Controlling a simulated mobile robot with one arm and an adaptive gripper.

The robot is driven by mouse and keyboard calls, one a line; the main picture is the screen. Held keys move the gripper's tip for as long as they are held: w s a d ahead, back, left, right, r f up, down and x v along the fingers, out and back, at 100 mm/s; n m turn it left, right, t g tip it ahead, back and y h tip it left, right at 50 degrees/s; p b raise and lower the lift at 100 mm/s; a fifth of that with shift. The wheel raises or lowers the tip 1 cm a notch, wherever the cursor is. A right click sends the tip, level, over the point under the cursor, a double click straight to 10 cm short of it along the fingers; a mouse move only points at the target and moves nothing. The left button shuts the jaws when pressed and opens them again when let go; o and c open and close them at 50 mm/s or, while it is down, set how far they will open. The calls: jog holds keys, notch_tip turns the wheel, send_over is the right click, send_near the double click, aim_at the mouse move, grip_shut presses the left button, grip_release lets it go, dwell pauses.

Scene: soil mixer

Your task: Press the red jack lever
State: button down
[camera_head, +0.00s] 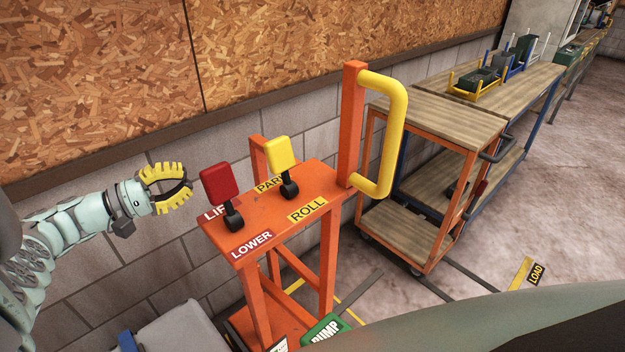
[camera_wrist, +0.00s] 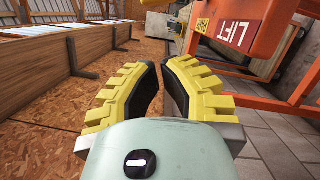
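The red jack lever (camera_head: 219,184) has a flat red paddle on a short dark stem and stands on top of the orange control stand (camera_head: 290,207), between the LIFT and LOWER labels. My gripper (camera_head: 188,183), with yellow ridged fingers, is just left of the red paddle and apart from it. In the wrist view the fingertips (camera_wrist: 162,64) come together, with a small empty hollow behind them. The red lever cannot be made out in the wrist view; the LIFT label (camera_wrist: 238,34) shows at upper right.
A yellow lever (camera_head: 281,153) stands right of the red one, between the PARK and ROLL labels. A yellow handle (camera_head: 397,135) on an orange post rises at the stand's right end. A wooden-topped cart (camera_head: 440,117) is beyond. A block and chipboard wall (camera_head: 110,75) runs behind.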

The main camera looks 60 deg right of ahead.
aim_at(204, 174)
jog(key=s+p, duration=0.1)
jog(key=s+d+r+p, duration=0.1)
jog(key=s+p, duration=0.1)
jog(key=s+d+p, duration=0.1)
jog(key=p, duration=0.1)
jog(key=shift+s+d+r, duration=0.2)
jog(key=shift+r, duration=0.15)
jog(key=shift+s+a+f+p, duration=0.1)
jog(key=shift+s+p, duration=0.4)
jog(key=shift+p, duration=0.15)
jog(key=shift+b, duration=0.4)
